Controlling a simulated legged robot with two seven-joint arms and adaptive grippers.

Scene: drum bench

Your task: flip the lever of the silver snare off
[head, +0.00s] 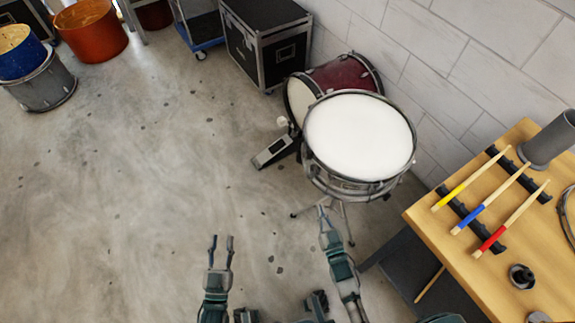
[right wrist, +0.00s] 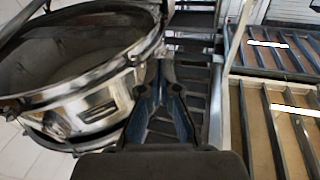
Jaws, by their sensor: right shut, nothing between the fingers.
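The silver snare (head: 358,137), with a white top head and a shiny metal shell, stands on a stand at the centre right of the head view. My right gripper (head: 324,212) is just in front of the snare's near lower side, shut and empty. In the right wrist view the snare's shell (right wrist: 90,108) fills the left side, close beside the fingers of my right gripper (right wrist: 160,72). I cannot make out the lever or its position for certain. My left gripper (head: 221,243) is open and empty over the floor, left of and well apart from the snare.
A wooden bench (head: 430,222) at the right holds yellow, blue and red drumsticks on black rests and a grey cup (head: 551,140). A red bass drum (head: 346,76) and pedal (head: 272,150) stand behind the snare. A black case (head: 262,42) is further back.

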